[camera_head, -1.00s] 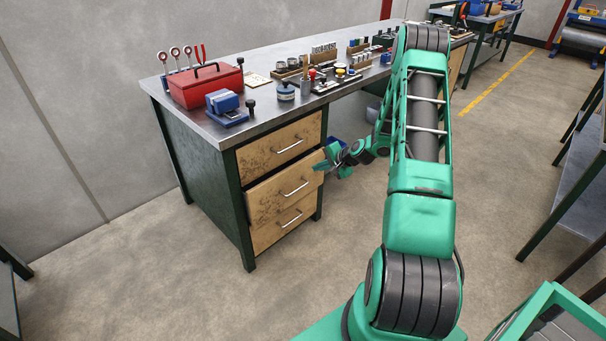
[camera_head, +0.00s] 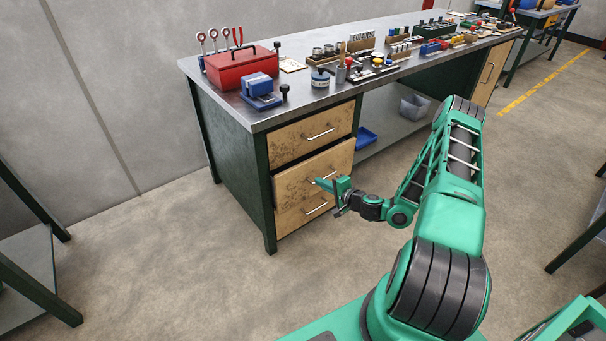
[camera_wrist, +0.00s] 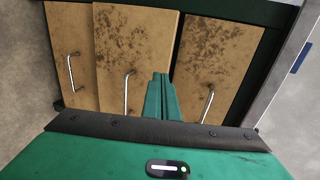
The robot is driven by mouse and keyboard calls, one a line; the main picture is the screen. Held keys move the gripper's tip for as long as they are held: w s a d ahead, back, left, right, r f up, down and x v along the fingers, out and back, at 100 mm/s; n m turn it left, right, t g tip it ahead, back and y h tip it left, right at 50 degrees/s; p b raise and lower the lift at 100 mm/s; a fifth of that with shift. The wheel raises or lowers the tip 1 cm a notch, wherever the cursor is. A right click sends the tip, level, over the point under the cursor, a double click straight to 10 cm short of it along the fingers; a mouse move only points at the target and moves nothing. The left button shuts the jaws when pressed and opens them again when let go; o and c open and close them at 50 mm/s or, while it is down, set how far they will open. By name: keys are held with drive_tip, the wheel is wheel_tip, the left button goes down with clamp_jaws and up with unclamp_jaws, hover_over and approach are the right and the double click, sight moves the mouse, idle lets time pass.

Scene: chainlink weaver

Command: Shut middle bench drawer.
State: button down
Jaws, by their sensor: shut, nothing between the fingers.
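The middle bench drawer (camera_head: 296,184) has a speckled wooden front and a metal bar handle. It stands out a little from the drawers above and below, and its protruding front also shows in the wrist view (camera_wrist: 122,40). My gripper (camera_head: 318,183) is shut and empty, in front of the middle drawer. In the wrist view its closed fingertips (camera_wrist: 161,76) point at the drawer face beside the handle (camera_wrist: 128,92), toward the top drawer (camera_wrist: 216,50). I cannot tell whether they touch the face.
The top drawer (camera_head: 290,143) and bottom drawer (camera_head: 297,216) look closed. The bench top (camera_head: 345,92) carries a red toolbox (camera_head: 240,68), a blue vise (camera_head: 259,88) and several small parts. A blue tray (camera_head: 366,138) lies on the shelf under the bench. The floor in front of the drawers is clear.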

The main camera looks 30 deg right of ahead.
approach(297, 166)
drive_tip(key=w+f, duration=0.3)
drive_tip(key=w, duration=0.1)
drive_tip(key=shift+a, duration=0.25)
drive_tip(key=shift+w+a, duration=0.1)
drive_tip(key=shift+w, duration=0.5)
drive_tip(key=w, duration=0.2)
drive_tip(key=w+a, duration=0.1)
drive_tip(key=w, duration=0.1)
drive_tip(key=shift+w+r, duration=0.2)
drive_tip(key=shift+w, duration=0.05)
drive_tip(key=shift+r, duration=0.1)
drive_tip(key=shift+s+a, duration=0.1)
drive_tip(key=shift+s, duration=0.15)
drive_tip(key=f+v, duration=0.1)
drive_tip(key=v, duration=1.2)
drive_tip(key=shift+s+d+f, duration=0.2)
drive_tip(key=shift+s+d, duration=0.1)
drive_tip(key=shift+s, duration=0.25)
